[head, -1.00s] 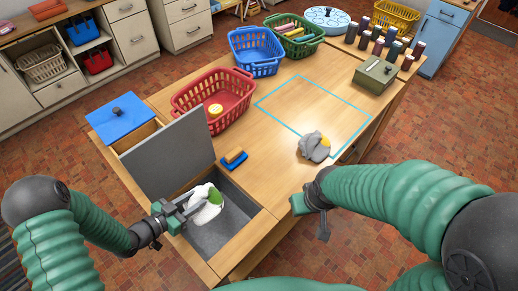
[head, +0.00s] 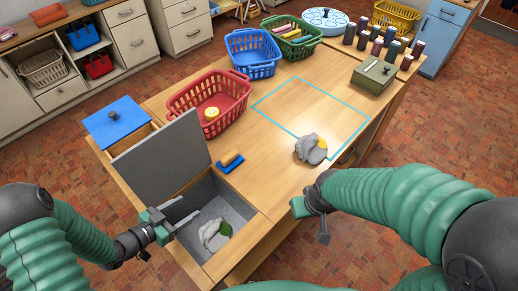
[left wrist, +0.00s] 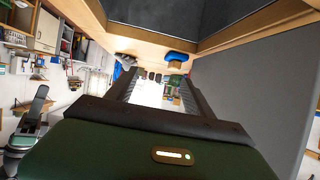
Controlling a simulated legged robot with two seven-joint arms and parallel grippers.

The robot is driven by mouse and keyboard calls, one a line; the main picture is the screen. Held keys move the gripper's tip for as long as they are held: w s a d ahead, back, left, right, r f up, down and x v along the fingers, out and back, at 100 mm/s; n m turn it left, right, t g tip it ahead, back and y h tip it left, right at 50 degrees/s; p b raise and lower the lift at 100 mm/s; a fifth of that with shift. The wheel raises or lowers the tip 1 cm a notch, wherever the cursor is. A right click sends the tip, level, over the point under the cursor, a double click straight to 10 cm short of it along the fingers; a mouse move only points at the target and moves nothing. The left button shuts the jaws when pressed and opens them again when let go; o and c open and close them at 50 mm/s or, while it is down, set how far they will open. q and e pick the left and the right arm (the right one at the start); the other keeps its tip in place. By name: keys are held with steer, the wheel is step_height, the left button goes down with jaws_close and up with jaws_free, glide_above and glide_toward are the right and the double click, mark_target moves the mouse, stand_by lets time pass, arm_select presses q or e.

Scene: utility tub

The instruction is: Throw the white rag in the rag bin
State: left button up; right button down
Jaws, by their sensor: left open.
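The white rag (head: 212,233), with a green patch, lies crumpled on the floor of the grey-lined bin (head: 236,200) sunk in the table's near left corner. The bin's grey lid (head: 165,158) stands raised along its left side. My left gripper (head: 186,217) is open and empty over the bin's left edge, apart from the rag. In the left wrist view its two fingers (left wrist: 163,92) are spread with nothing between them. My right gripper (head: 311,214) hovers by the table's near right edge, and I cannot tell whether its jaws are open.
A blue brush (head: 230,163) lies beside the bin. A blue-lidded compartment (head: 116,120), red basket (head: 232,110), blue basket (head: 253,66) and green box (head: 374,77) stand farther back.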

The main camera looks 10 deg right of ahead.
arm_select(q)
steer(key=shift+w+a+f+b+v, duration=0.3)
steer(key=shift+a+b+v, duration=0.2)
steer(key=shift+v, duration=6.7)
steer(key=w+a+n+y, duration=0.5)
steer(key=w+y, duration=0.3)
steer(key=y, duration=0.2)
steer(key=s+d+r+n+g, duration=0.2)
steer(key=s+d+n+g, duration=0.3)
steer(key=s+d, duration=0.6)
steer(key=shift+s+r+g, duration=0.35)
steer(key=shift+s+g, duration=0.05)
steer(key=shift+s, duration=0.5)
arm_select(e)
steer(key=shift+x, duration=0.8)
